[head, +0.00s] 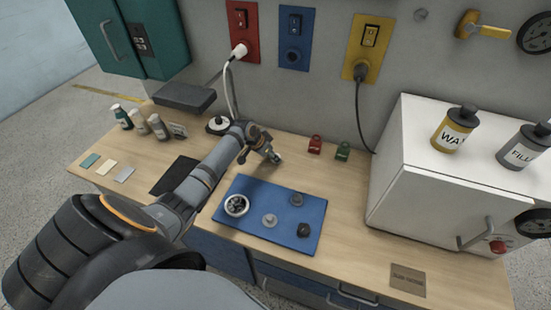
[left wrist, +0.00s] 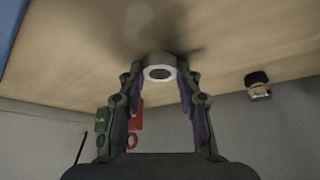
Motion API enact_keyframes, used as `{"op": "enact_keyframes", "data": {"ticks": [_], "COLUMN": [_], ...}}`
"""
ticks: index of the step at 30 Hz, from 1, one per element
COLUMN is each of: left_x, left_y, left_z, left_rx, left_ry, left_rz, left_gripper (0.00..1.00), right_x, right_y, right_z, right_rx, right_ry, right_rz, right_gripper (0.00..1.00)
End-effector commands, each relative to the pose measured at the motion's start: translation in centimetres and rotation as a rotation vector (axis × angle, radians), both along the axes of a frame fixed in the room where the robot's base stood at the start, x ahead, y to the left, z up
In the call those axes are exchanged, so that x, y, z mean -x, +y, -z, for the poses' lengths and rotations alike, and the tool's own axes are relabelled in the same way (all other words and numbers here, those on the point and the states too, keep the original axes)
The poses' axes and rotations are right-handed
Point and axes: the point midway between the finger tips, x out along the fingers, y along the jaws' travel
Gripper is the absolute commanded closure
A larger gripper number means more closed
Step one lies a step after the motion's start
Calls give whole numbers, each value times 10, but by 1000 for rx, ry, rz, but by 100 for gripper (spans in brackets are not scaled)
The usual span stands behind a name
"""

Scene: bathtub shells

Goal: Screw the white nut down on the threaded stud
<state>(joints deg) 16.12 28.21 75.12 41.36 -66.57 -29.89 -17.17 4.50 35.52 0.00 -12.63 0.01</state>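A short white ring with a dark centre (left wrist: 160,67), which looks like the white nut, stands over the wooden bench between the fingers of my left gripper (left wrist: 160,78). The fingers are open, one on each side of the ring, with a small gap visible on both sides. In the head view my left gripper (head: 266,151) is low over the bench behind the blue mat, with a small grey piece (head: 276,159) at its tips. I cannot make out a threaded stud; whether one is inside or under the ring is unclear. My right gripper is not in view.
The blue mat (head: 250,189) holds a handwheel (head: 236,205) and several knobs. Red (head: 315,144) and green (head: 343,150) tags stand to the right of the gripper. A white cabinet (head: 420,170) closes off the right. Bottles (head: 140,122) stand at the left.

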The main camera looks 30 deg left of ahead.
Motion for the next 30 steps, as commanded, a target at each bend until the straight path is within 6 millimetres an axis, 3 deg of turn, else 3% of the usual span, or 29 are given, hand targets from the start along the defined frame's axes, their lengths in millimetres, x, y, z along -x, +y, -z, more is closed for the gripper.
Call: {"op": "enact_keyframes", "data": {"ticks": [1,3,13,18,25,30], "left_x": [0,0,0,-1,40,77], "left_y": [0,0,1,1,-28,-56], "left_z": [0,0,-3,-27,-86,-106], "left_rx": [0,0,-1,-4,-9,-8], "left_ry": [0,0,-1,-7,-2,1], "left_rz": [0,0,0,2,5,5], "left_gripper": [79,88,88,88,88,88], "right_x": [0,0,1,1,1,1], "right_y": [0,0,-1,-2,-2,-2], "right_z": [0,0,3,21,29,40], "right_rx": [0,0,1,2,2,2], "right_ry": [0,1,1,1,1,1], "right_rz": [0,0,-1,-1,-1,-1], "right_gripper": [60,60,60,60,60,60]}}
